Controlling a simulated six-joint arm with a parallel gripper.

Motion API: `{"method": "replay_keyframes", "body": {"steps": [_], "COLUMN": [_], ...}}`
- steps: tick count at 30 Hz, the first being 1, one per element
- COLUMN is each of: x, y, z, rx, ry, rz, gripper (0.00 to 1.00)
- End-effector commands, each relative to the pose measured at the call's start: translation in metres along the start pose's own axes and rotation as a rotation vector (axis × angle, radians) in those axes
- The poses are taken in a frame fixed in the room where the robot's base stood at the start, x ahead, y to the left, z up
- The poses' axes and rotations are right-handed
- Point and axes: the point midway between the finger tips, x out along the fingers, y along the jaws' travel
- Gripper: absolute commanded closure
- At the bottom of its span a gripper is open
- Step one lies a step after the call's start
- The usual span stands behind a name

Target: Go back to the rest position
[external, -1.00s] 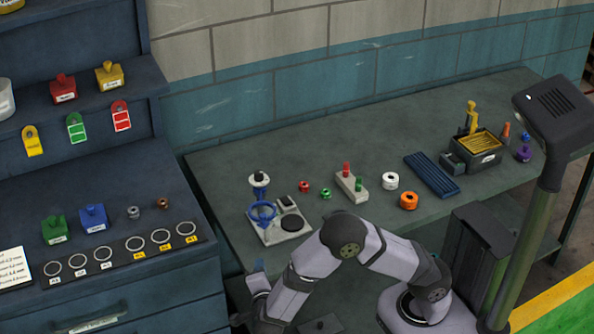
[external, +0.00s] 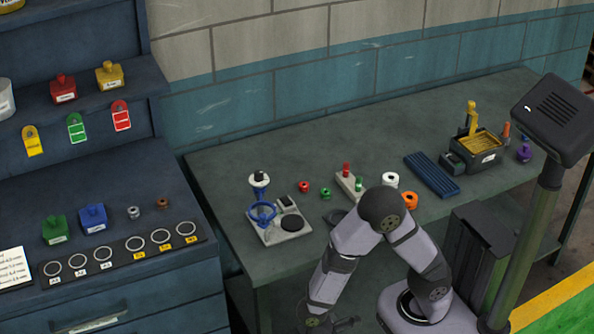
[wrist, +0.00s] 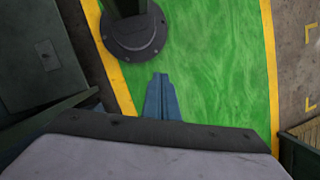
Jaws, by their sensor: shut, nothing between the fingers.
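My gripper (wrist: 160,80) shows in the wrist view as two blue fingers pressed together, shut and empty. It points down over a green floor area (wrist: 215,70), beside the dark round foot of a post (wrist: 135,38). In the external view my arm is folded, with the elbow high in front of the bench. The wrist is low at the bottom edge of the picture, and the fingers do not show there.
The bench (external: 330,130) holds a device with a blue ring (external: 262,215), red and green small parts, an orange ring (external: 410,201) and a blue ribbed tray (external: 432,175). A post with a dark box head (external: 556,115) stands at right. Drawers (external: 100,310) stand at left.

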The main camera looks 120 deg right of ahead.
Motion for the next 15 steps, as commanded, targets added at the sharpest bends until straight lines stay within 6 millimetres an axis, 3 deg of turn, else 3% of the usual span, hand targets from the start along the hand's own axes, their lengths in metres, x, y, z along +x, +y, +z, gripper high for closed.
{"method": "replay_keyframes", "body": {"steps": [1, 4, 8, 15], "x": [-0.013, -0.033, -0.057, -0.099], "y": [0.009, 0.026, 0.028, 0.002], "z": [0.023, 0.044, 0.048, 0.039], "rx": [-0.085, -0.215, -0.313, -0.384], "ry": [-0.035, -0.037, 0.050, 0.216], "rz": [0.048, 0.133, 0.178, 0.158], "gripper": [1.00, 1.00, 1.00, 1.00]}}
